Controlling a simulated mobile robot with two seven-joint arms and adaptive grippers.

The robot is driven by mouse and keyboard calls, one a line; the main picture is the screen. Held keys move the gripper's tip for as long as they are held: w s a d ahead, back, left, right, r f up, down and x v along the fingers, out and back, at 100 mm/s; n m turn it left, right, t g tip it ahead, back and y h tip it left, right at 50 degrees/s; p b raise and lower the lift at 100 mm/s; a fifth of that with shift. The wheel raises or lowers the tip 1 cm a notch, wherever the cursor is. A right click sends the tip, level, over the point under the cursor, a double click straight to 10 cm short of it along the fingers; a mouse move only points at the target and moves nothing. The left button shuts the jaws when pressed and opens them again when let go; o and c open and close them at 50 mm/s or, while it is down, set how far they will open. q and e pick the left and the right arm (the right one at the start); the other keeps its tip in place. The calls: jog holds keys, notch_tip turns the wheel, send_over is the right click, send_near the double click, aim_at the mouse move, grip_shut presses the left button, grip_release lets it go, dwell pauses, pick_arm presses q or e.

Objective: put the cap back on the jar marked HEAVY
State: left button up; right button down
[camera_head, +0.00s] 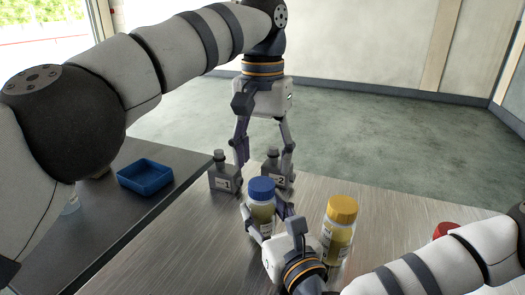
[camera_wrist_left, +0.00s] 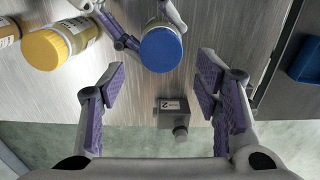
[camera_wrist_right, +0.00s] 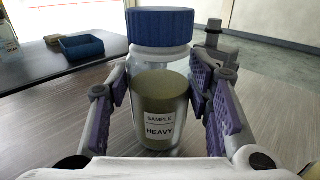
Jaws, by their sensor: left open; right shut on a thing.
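The jar marked HEAVY (camera_wrist_right: 160,110) stands upright in the right wrist view, holding olive-green contents. The blue cap (camera_wrist_right: 160,27) sits on its mouth; whether it is screwed tight I cannot tell. In the head view the jar (camera_head: 262,217) and cap (camera_head: 261,187) are near the table's middle. My right gripper (camera_head: 266,222) is shut around the jar's body, with a finger on each side. My left gripper (camera_head: 264,158) is open and empty, pointing down beyond the jar. In the left wrist view the blue cap (camera_wrist_left: 161,49) lies ahead of the open fingers (camera_wrist_left: 162,78).
A yellow-capped jar (camera_head: 338,232) stands right of my right gripper. A red cap (camera_head: 446,229) shows partly behind my right arm. A blue tray (camera_head: 145,175) rests on the dark left table.

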pick_arm(q)
jog(key=n, duration=0.6)
jog(key=shift+r+n, duration=0.25)
jog(key=shift+n, duration=0.15)
jog(key=n, duration=0.4)
jog(key=shift+r, duration=0.1)
jog(key=n, duration=0.7)
jog(key=shift+s+r, duration=0.1)
jog(key=shift+r, duration=0.2)
jog(key=n, duration=0.4)
jog(key=shift+r, duration=0.15)
jog(key=n, duration=0.7)
jog(key=shift+a+r, duration=0.1)
jog(key=shift+r, duration=0.2)
jog(key=n, duration=0.3)
jog(key=shift+s+r+n, duration=0.1)
jog(key=shift+r+n, duration=0.05)
jog(key=shift+n, duration=0.25)
jog(key=n, duration=0.2)
jog(key=shift+r+n, duration=0.1)
jog(key=shift+n, duration=0.3)
jog(key=n, duration=0.5)
jog(key=shift+r, duration=0.2)
